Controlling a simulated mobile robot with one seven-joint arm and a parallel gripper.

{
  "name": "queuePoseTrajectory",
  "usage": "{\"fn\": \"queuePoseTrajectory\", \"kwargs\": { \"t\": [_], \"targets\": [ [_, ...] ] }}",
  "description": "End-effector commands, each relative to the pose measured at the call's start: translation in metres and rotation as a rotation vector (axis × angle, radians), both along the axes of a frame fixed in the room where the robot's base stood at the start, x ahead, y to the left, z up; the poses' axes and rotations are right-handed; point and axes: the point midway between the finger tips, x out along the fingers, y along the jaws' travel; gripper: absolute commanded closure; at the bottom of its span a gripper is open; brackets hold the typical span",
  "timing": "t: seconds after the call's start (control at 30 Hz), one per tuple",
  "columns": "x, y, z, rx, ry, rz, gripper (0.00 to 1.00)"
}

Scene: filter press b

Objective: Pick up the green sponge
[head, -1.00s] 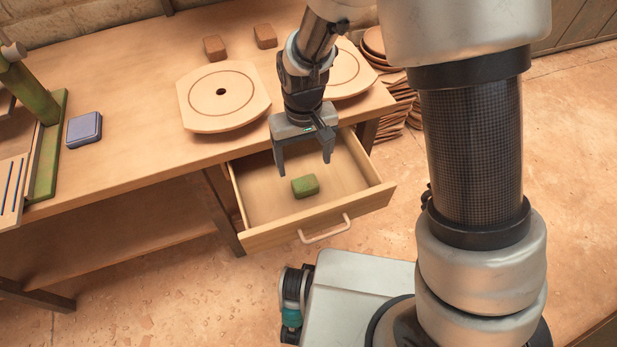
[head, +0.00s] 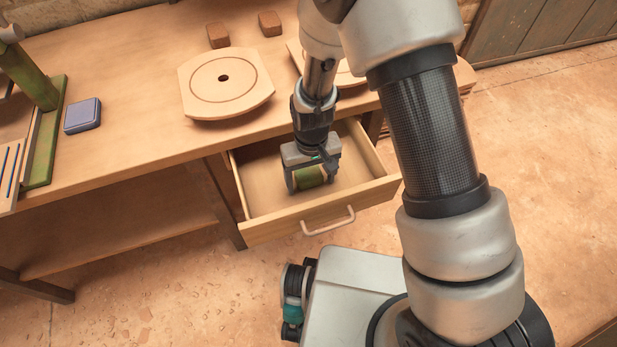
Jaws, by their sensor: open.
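The green sponge (head: 309,178) lies in the open wooden drawer (head: 262,228), partly hidden by my gripper. My gripper (head: 312,186) points down into the drawer, with its fingers to the left and right of the sponge. The jaws are open, and a finger stands on each side of the sponge. I cannot tell whether the fingers touch it.
The drawer front has a pale handle (head: 328,222). On the tabletop are a round-holed wooden plate (head: 226,85), two brown blocks (head: 218,35) (head: 270,23), a blue pad (head: 82,116) and a green press (head: 35,85).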

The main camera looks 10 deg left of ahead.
Motion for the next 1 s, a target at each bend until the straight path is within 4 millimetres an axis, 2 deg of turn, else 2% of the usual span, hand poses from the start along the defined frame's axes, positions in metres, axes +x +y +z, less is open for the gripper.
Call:
{"fn": "queuePoseTrajectory", "kwargs": {
  "t": [0.17,0.43,0.67,0.77,1.0],
  "targets": [
    [0.000,0.000,0.000,0.000,-0.001,0.000,0.23],
    [0.000,0.000,0.000,0.000,-0.001,0.000,0.67],
    [0.000,0.000,0.001,0.000,-0.001,0.000,0.68],
    [0.001,0.001,0.009,0.001,-0.003,0.000,0.68],
    [0.001,0.001,0.056,0.003,-0.005,0.001,0.68]
  ]
}}
